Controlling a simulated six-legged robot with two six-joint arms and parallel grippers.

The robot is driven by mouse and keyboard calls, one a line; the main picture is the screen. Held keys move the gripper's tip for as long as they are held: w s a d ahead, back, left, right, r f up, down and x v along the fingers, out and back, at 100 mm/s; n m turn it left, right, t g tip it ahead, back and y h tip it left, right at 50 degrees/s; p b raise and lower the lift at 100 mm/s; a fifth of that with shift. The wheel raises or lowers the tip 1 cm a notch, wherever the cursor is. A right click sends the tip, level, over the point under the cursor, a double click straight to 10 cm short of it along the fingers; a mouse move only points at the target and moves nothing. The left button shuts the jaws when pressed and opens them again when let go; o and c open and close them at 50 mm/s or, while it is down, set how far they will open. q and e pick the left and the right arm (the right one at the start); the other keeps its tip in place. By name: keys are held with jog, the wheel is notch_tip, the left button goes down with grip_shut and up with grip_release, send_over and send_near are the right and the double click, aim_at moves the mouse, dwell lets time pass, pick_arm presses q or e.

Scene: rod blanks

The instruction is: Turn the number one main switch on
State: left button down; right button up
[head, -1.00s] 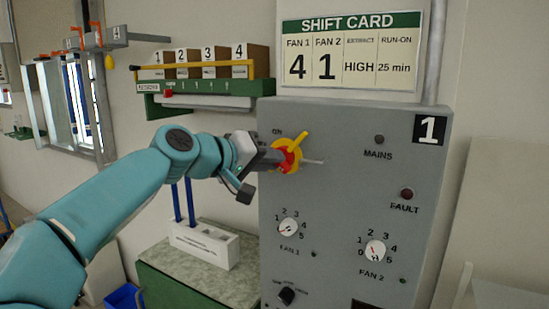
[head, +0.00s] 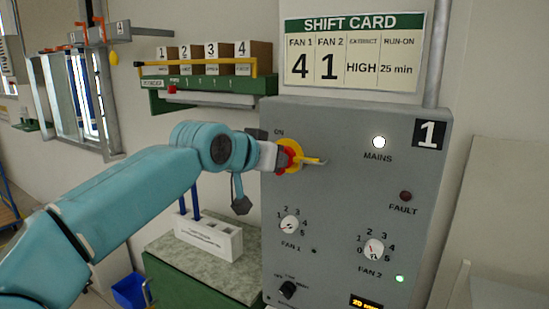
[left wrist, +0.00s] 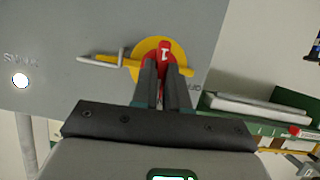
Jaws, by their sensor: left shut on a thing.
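The main switch (head: 292,150) is on the grey panel marked 1 (head: 340,190), below the word ON. It has a yellow disc, a red handle and a yellow tab pointing right through a thin metal loop. My left gripper (head: 279,157) reaches it from the left and hides part of it. In the left wrist view the two dark fingers (left wrist: 165,78) are shut on the red handle (left wrist: 165,54). The MAINS lamp (head: 379,142) glows white; it also shows lit in the left wrist view (left wrist: 20,81). My right gripper is not in view.
The fan 2 lamp (head: 399,279) glows green and a display (head: 366,302) is lit amber. The FAULT lamp (head: 405,196) is dark. Fan dials (head: 289,225) sit below the switch. A green shelf (head: 205,98) with numbered boxes and a worktop (head: 210,265) stand left of the panel.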

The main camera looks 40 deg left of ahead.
pick_arm(q)
jog(key=shift+d+f+m, duration=0.1)
jog(key=shift+f+m, duration=0.15)
jog(key=shift+m, duration=0.05)
dwell(0.4)
jog(key=c, duration=1.1)
grip_release()
jog(key=shift+c, duration=0.2)
jog(key=shift+r, duration=0.1)
jog(key=b+v, duration=0.1)
jog(key=v, duration=1.5)
jog(key=shift+d+r+b, duration=0.2)
jog(key=shift+d+b, duration=0.05)
jog(key=shift+b, duration=0.05)
